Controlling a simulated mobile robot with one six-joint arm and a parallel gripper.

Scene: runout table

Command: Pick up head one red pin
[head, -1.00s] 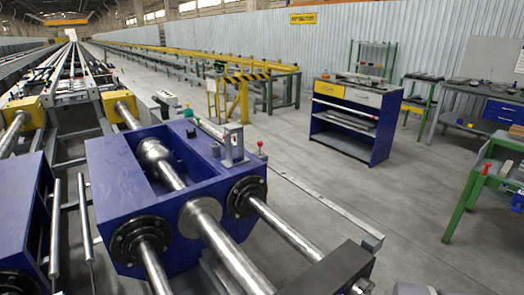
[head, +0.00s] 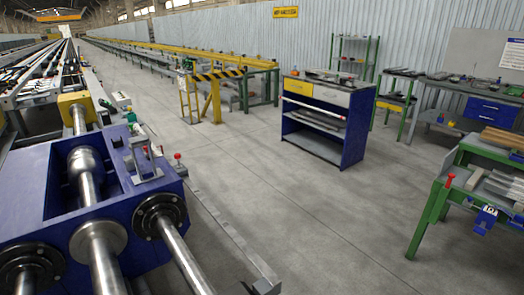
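A small red-topped pin (head: 178,158) stands upright at the right rear edge of the blue machine head (head: 30,190). Another small red spot (head: 146,149) shows by the grey upright bracket on top of that head; it is too small to tell what it is. A red pin-like piece (head: 449,180) stands upright at the near left corner of the green bench (head: 440,197) at the right. I cannot tell from this view which one is the head one pin. My gripper is not in view.
Thick steel bars (head: 185,255) run out of the blue head toward me. A low rail (head: 225,235) lies along its right side. A blue drawer cabinet (head: 354,135) stands at the back centre. Open grey floor (head: 310,220) lies between the rail and the green bench.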

